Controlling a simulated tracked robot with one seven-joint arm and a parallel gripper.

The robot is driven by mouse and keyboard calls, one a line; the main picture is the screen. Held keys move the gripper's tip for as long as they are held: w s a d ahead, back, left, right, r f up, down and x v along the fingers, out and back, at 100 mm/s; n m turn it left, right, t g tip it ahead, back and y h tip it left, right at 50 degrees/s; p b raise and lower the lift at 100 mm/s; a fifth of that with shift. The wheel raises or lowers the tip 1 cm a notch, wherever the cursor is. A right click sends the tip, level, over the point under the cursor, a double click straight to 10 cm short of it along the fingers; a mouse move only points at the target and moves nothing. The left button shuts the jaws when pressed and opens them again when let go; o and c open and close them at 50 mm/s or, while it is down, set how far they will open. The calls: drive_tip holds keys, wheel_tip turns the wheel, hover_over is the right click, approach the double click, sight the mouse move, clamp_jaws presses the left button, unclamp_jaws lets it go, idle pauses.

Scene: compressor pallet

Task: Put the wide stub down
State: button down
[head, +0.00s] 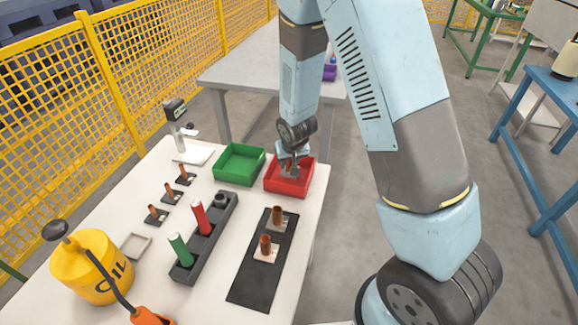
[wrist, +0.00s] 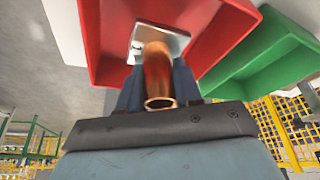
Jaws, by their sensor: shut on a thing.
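My gripper (head: 291,172) points down into the red tray (head: 273,188) in the head view. In the wrist view, its dark fingers (wrist: 157,88) are shut on a copper stub (wrist: 157,70), the wide stub, which has a square metal plate (wrist: 172,39) at its far end. The plate is within the outline of the red tray (wrist: 98,45); I cannot tell whether it touches the tray floor. In the head view the held stub is mostly hidden by the gripper.
A green tray (head: 239,179) stands left of the red one. Copper stubs stand on a dark mat (head: 250,288) and on small black stands (head: 157,221). A dark rack (head: 187,271) holds a green and a red cylinder. A yellow oil can (head: 88,270) stands front left.

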sight(289, 168)
drive_tip(key=shift+w+f, duration=0.15)
drive_tip(key=shift+f, duration=0.75)
drive_tip(key=shift+w+f, duration=0.1)
drive_tip(key=shift+f, duration=0.75)
drive_tip(key=c, duration=0.8)
unclamp_jaws()
drive_tip(key=shift+f, duration=0.1)
drive_tip(key=shift+o, duration=0.2)
